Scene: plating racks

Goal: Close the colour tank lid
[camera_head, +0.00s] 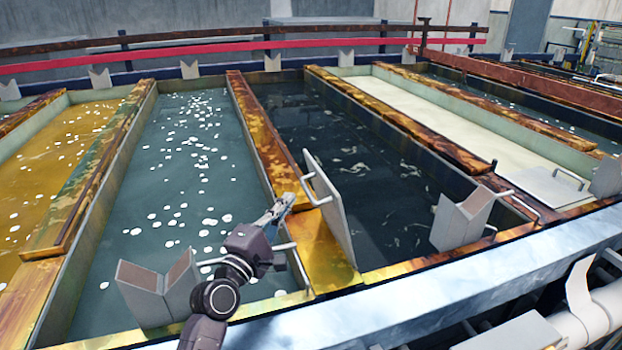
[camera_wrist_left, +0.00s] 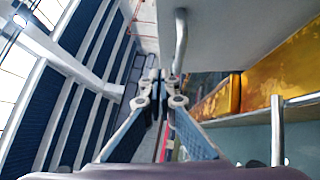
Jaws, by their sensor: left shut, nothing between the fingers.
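A grey lid (camera_head: 333,212) stands nearly upright, tilted, at the near left edge of a tank of dark liquid (camera_head: 345,130). Its bar handle (camera_head: 316,186) is on the left face; the lid (camera_wrist_left: 235,28) and handle (camera_wrist_left: 181,42) also show in the left wrist view. My left gripper (camera_head: 284,203) is left of the lid, over the stained divider between the dark tank and the teal tank. Its fingertips (camera_wrist_left: 158,76) are together, empty, close beside the handle's lower end; I cannot tell whether they touch it. My right gripper is not in view.
A V-shaped grey bracket (camera_head: 157,290) stands near my left arm, another (camera_head: 462,218) right of the lid. A flat lid (camera_head: 552,186) lies on the pale tank at right. Stained dividers (camera_head: 262,135) separate the tanks. A pale front rail (camera_head: 400,302) runs along the near side.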

